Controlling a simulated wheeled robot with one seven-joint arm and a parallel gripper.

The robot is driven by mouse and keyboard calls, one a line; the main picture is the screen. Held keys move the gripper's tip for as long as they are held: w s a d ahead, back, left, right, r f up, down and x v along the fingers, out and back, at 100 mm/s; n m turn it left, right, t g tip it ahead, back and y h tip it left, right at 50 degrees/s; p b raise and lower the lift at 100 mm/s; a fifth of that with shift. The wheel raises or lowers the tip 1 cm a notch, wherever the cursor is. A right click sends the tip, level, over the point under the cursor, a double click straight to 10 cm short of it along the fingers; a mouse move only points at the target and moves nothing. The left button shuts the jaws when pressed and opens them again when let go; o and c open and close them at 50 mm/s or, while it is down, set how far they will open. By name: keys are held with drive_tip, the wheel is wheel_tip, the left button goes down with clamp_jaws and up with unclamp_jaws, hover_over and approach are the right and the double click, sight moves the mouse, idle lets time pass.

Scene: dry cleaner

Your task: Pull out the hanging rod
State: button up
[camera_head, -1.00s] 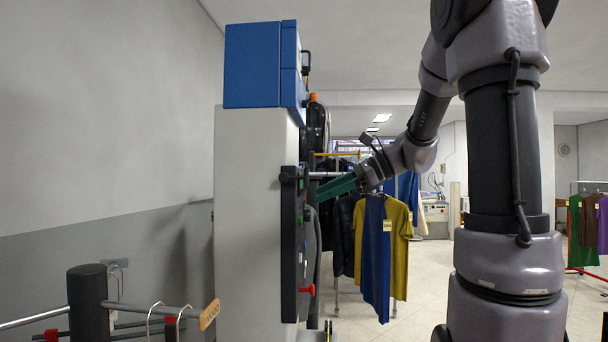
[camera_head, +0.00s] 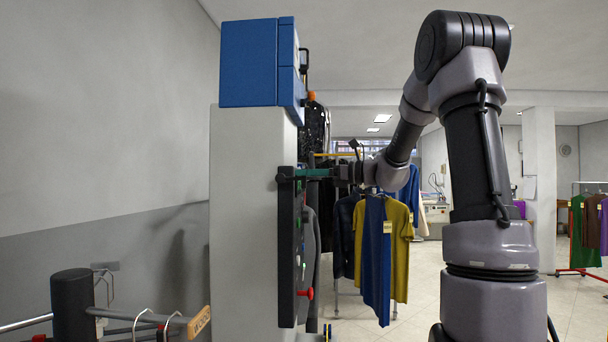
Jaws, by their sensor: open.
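The hanging rod (camera_head: 318,179) is a short pale rod at the upper end of the dark panel (camera_head: 287,250) on the white machine's side. The gripper is open. I cannot tell whether the fingers touch the rod or stand around it.
A white machine (camera_head: 243,210) with a blue box (camera_head: 250,62) on top stands at left. A rail with hooks (camera_head: 150,317) is at lower left. The floor between the shirts and the far rack (camera_head: 580,230) is clear.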

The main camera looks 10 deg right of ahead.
drive_tip(key=shift+w+a, duration=0.3)
drive_tip(key=shift+a, duration=0.2)
clamp_jaws()
idle(1.2)
